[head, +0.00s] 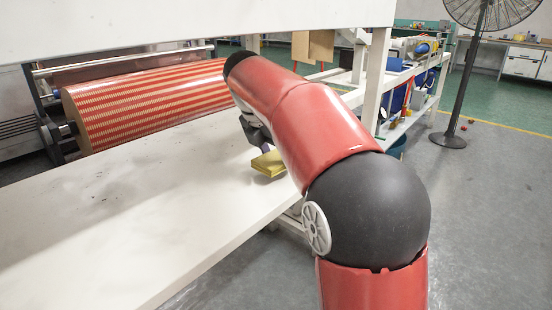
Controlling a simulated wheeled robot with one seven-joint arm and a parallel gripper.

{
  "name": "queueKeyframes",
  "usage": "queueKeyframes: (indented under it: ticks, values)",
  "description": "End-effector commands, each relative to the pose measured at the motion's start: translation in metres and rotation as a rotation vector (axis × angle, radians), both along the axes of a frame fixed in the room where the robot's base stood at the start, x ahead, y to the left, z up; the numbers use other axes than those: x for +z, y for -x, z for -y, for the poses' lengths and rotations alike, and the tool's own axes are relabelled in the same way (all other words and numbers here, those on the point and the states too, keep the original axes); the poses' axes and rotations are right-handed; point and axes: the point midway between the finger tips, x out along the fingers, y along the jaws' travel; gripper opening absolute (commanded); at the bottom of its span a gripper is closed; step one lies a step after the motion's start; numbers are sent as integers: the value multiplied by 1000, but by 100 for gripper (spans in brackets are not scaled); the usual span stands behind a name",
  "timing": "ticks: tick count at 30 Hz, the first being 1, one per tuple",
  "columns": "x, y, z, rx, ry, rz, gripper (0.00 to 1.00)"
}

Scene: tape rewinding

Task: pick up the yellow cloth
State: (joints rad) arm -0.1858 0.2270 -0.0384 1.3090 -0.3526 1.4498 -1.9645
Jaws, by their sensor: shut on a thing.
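The yellow cloth (269,164) is a small, flat, folded block at the right edge of the white table (130,215). My gripper (262,148) comes down on it from above and is shut on it. My red and black arm hides part of the gripper and the cloth's right side. I cannot tell whether the cloth touches the tabletop or is a little above it.
A large roll with red and tan stripes (150,103) lies behind the table. A white shelf rack (410,112) with blue bins and a standing fan (478,70) are at the back right. The tabletop's left and middle are clear.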

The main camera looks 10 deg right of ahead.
Motion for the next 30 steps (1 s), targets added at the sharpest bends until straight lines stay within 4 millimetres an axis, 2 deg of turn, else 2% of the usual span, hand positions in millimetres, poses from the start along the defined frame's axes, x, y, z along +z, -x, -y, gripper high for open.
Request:
queueKeyframes:
  ticks: [1, 2, 8, 15, 18, 24, 30]
  values:
    - [11, 0, 0, -1, 0, 2, 39]
    - [14, -1, 2, -2, 0, 2, 39]
    - [11, -29, 40, -6, 0, -1, 39]
    - [11, -69, 96, -7, 0, -2, 39]
    - [11, -83, 115, -4, -1, -1, 39]
    - [10, -100, 138, -2, 1, -1, 39]
    - [9, -106, 146, 0, 0, -1, 39]
